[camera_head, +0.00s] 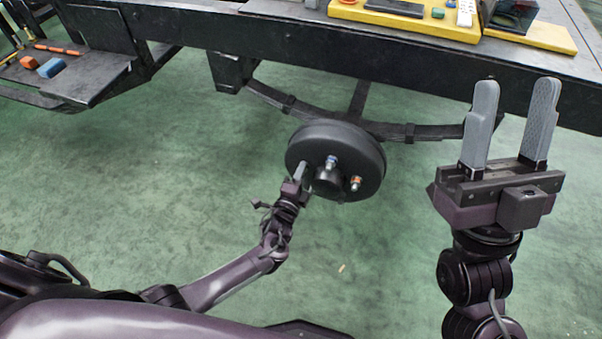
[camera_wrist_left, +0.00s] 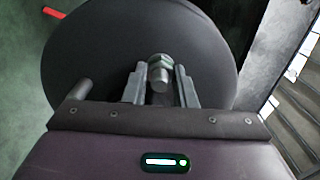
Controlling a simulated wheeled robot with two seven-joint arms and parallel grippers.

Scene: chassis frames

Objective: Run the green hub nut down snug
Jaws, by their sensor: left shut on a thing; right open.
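The round dark hub drum (camera_head: 318,143) hangs under the chassis frame, with a blue-marked nut (camera_head: 331,160) and an orange nut (camera_head: 356,181) on its studs. My left gripper (camera_head: 303,172) is at the left part of the hub face. In the left wrist view its fingers are on both sides of a nut on a stud (camera_wrist_left: 160,72), shut on it; this nut looks grey-green, and its colour is hard to tell. In the head view the gripper hides this nut. My right gripper (camera_head: 513,125) is open and empty, fingers upward, at the right.
A dark chassis rail (camera_head: 330,48) runs above the hub, with a leaf spring (camera_head: 405,131) behind it. A yellow tray (camera_head: 400,20) with small parts sits on top. A side step (camera_head: 75,72) holds a blue block (camera_head: 51,68). The green floor is mostly clear.

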